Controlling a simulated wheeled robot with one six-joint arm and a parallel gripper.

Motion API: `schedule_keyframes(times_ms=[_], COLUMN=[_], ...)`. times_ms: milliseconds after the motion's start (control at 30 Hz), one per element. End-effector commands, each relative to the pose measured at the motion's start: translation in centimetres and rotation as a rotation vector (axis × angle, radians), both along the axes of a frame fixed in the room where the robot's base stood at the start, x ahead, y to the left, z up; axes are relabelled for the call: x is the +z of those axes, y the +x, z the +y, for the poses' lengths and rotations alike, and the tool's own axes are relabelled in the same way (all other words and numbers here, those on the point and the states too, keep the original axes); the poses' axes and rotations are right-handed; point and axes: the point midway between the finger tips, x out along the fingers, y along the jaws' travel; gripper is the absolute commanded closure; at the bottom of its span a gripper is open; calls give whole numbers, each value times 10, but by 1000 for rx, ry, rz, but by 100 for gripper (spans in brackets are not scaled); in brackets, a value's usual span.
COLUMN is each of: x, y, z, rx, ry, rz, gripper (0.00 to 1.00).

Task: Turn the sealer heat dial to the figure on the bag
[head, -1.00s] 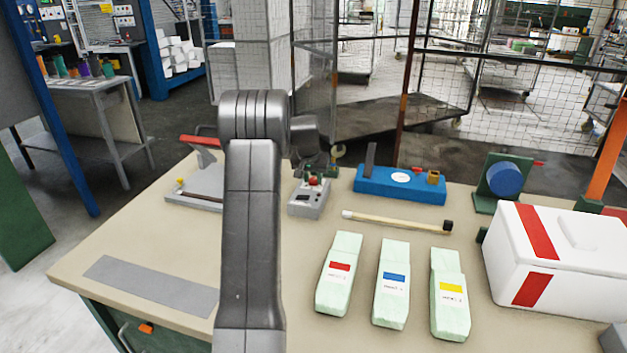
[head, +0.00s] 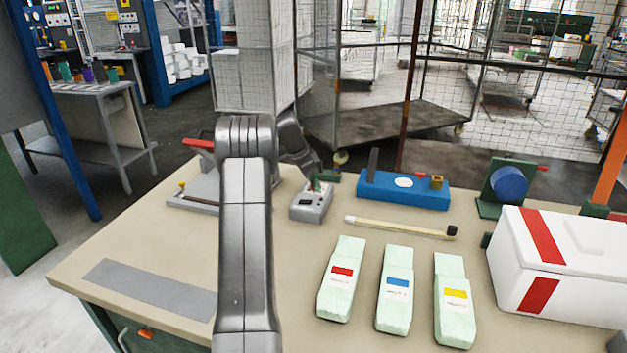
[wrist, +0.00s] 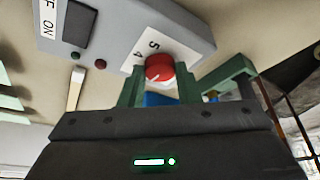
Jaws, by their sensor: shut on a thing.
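The sealer's grey control box (head: 311,205) stands on the bench behind the bags. In the wrist view, the box (wrist: 180,22) has an OFF/ON switch and a red dial (wrist: 159,68) with a white pointer mark.
A grey sealer with a red handle (head: 198,145) is left of the box, partly behind my arm. A blue fixture (head: 403,190), a wooden rod (head: 400,227) and a white red-striped box (head: 580,275) lie to the right. A grey strip (head: 150,290) lies front left.

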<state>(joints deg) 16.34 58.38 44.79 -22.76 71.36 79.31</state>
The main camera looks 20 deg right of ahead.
Motion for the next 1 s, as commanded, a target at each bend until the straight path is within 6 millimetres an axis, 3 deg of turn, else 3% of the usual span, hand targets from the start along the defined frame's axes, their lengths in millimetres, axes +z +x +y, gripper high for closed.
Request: schedule_keyframes(times_ms=[500,1000], x=[2,1], y=[5,7], z=[-1,-2], rx=[-452,-648], ry=[1,1], rz=[0,-1], gripper=[93,93])
